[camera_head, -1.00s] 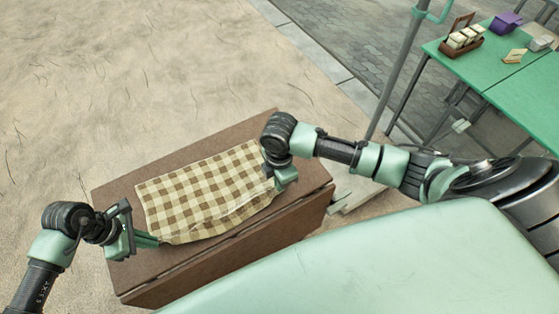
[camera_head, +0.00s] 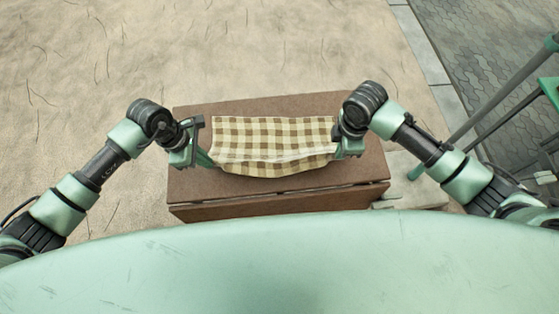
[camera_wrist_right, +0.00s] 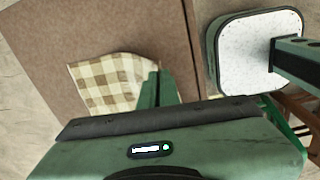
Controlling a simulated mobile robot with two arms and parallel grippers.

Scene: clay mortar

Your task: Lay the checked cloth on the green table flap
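The brown-and-cream checked cloth (camera_head: 270,135) spans between my two grippers over a brown chest. Its near edge sags in a fold, and a corner also shows in the right wrist view (camera_wrist_right: 105,82). My left gripper (camera_head: 208,158) is shut on the cloth's left near corner. My right gripper (camera_head: 338,150) is shut on its right near corner; its fingers (camera_wrist_right: 157,90) look closed at the cloth's edge in the wrist view. I cannot tell how much cloth rests on the lid. The green table flap is not clearly in view.
The brown chest (camera_head: 280,190) stands on sandy ground in front of my pale green body. Green poles (camera_head: 505,85) and paving lie at the right. A pale square panel with a green rim (camera_wrist_right: 255,50) is beside the chest in the wrist view.

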